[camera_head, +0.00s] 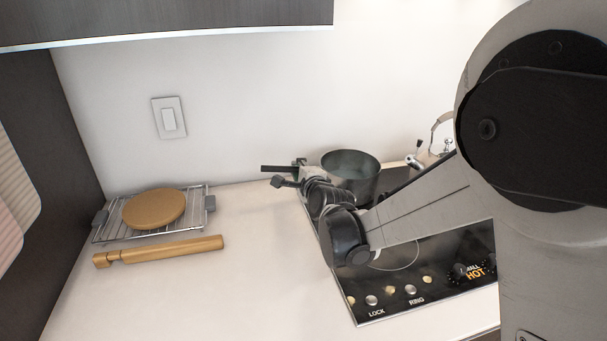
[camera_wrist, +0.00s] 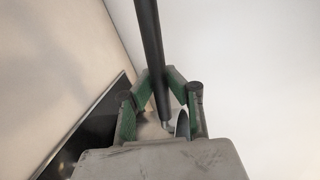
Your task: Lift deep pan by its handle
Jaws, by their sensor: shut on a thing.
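The deep pan (camera_head: 354,172), a grey metal pot, is at the back of the cooktop near the wall. Its dark, straight handle (camera_head: 277,168) points left. My gripper (camera_head: 300,172) is shut on the handle near the pan. In the wrist view the handle (camera_wrist: 150,40) runs between the green fingers of my gripper (camera_wrist: 160,79), one on each side. A small part of the pan's rim (camera_wrist: 183,124) shows there. My arm hides the pan's underside, so I cannot tell whether it touches the cooktop.
The black cooktop (camera_head: 440,262) has knobs along its front. A wire rack (camera_head: 105,234) with a round tan board (camera_head: 154,209) and a wooden rolling pin (camera_head: 165,250) lie at left. The counter (camera_head: 265,270) between is clear. A dark cabinet (camera_head: 180,20) hangs above.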

